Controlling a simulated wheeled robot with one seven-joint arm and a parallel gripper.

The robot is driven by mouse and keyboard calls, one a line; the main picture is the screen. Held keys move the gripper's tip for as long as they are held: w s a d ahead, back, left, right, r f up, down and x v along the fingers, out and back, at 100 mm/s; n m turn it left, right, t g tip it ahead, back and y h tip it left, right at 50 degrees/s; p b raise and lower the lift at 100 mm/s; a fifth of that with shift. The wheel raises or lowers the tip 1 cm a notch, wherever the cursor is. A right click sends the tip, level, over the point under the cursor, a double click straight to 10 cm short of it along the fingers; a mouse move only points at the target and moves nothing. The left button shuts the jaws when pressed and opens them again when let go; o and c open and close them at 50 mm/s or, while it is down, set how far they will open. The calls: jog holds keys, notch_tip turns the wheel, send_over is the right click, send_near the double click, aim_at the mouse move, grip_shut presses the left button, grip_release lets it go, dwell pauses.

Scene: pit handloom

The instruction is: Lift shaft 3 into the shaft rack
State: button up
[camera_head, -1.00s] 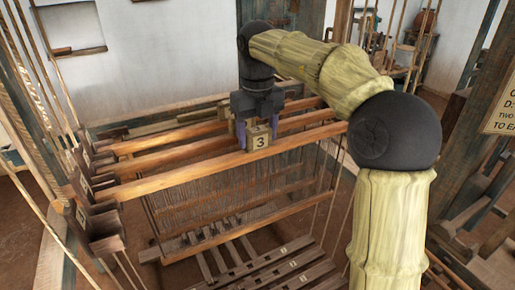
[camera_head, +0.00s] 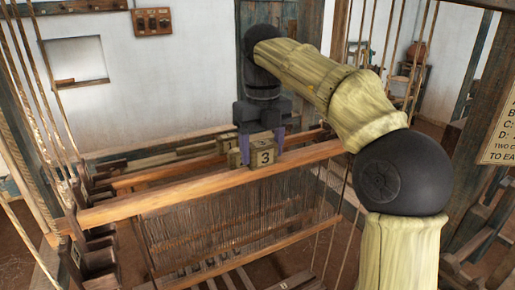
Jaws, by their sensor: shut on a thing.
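Shaft 3 (camera_head: 190,192) is a long wooden bar, with a block (camera_head: 264,158) marked "3" at its middle. Rows of thin heddles hang below it. My gripper (camera_head: 259,148) points down, its purple fingers on either side of the block, shut on it. The shaft is held up above the neighbouring shafts (camera_head: 135,182), partly covering them. Its left end is over dark notched wooden brackets (camera_head: 98,258), and I cannot tell whether it touches them. The right end passes behind my arm and is hidden. I cannot tell which part is the shaft rack.
Another numbered block (camera_head: 228,143) shows behind my gripper. Ropes and slanting posts (camera_head: 38,110) stand at the left. A post with a sign (camera_head: 500,135) is at the right. A small panel (camera_head: 152,21) hangs on the white wall. Treadles lie low at the front.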

jog(key=s+d+b, duration=0.3)
jog(key=s+b, duration=0.1)
jog(key=s, duration=0.3)
jog(key=s+d+b, duration=0.3)
jog(key=s+b, duration=0.2)
jog(key=s, duration=0.2)
dwell(0.4)
dwell(0.5)
